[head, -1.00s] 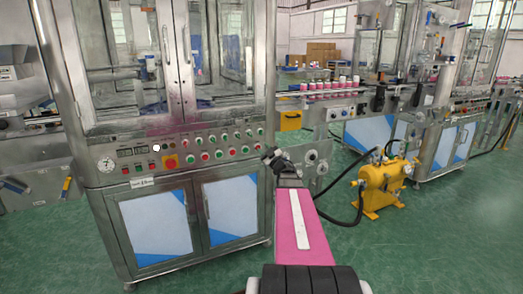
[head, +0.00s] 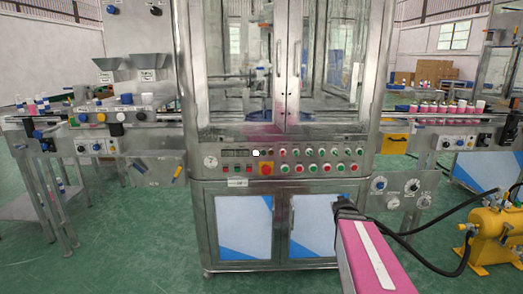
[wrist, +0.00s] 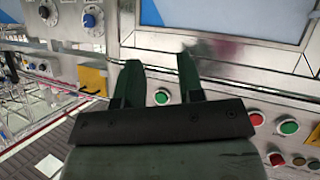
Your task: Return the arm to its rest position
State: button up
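My pink arm (head: 372,262) with a white strip reaches up from the lower right of the head view, in front of the crimping machine's lower front. Its dark far end (head: 347,210) shows beside the right lower door; the gripper fingers cannot be made out there. In the wrist view, my gripper (wrist: 159,66) has two dark green fingers standing apart with nothing between them. A green button (wrist: 162,97) of the machine's panel shows behind the gap. I see no contact between the fingers and the panel.
The steel crimping machine (head: 278,184) with its button row fills the middle. Conveyors stand on both sides, the right one carrying pink cans (head: 437,108). A yellow pump (head: 490,236) with black hoses (head: 420,258) stands at right. Green floor (head: 130,235) is clear at front left.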

jog(key=s+a+f+g+y, duration=0.2)
jog(key=s+a+f+g, duration=0.3)
jog(key=s+a, duration=0.4)
jog(key=s+a+f+g+y, duration=0.2)
jog(key=s+a+f+g, duration=0.3)
jog(key=s+a, duration=0.3)
jog(key=s+g, duration=0.1)
jog(key=s, duration=0.2)
jog(key=shift+a+g, duration=0.35)
jog(key=shift+g, duration=0.05)
jog(key=shift+f, duration=0.1)
